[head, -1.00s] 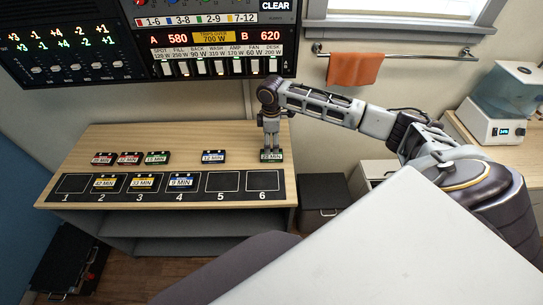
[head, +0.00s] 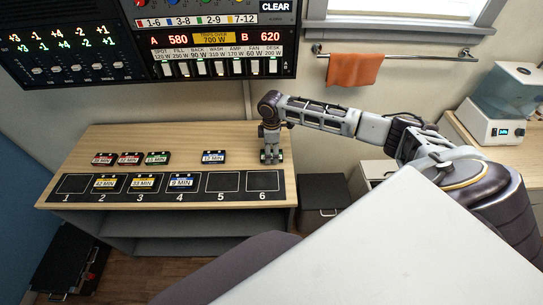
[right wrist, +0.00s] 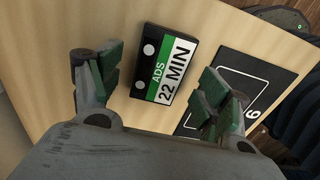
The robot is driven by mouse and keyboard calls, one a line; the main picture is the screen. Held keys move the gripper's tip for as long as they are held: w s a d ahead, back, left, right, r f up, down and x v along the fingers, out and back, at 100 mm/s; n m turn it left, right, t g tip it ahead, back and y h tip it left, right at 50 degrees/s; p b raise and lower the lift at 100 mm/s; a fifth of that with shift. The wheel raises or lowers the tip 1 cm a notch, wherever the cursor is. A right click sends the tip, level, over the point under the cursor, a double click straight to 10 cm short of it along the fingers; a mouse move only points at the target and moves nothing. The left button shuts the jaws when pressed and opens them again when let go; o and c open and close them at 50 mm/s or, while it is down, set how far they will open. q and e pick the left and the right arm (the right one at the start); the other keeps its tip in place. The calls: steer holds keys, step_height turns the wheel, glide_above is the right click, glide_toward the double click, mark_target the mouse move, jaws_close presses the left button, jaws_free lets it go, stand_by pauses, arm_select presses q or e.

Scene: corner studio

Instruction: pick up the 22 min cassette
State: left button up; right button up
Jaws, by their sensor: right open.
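The 22 min cassette (right wrist: 165,64), black with a white and green label reading ADS, lies on the wooden table top in the right wrist view. My right gripper (right wrist: 160,88) is open, with one green-padded finger on each side of the cassette and a gap to both. In the head view my right gripper (head: 271,156) is down at the table top near its right end, behind slot 6, and largely hides the cassette. My left gripper is not in view.
A black slot strip (head: 221,196) runs along the table front; slots 2, 3 and 4 hold cassettes, slots 1, 5 and 6 are empty. Several cassettes lie behind it, including the 12 min one (head: 213,157). A control panel (head: 220,42) hangs above.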

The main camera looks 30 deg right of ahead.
steer(key=shift+f, duration=0.85)
steer(key=c, duration=1.1)
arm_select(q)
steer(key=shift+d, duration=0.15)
arm_select(e)
steer(key=shift+r, duration=0.15)
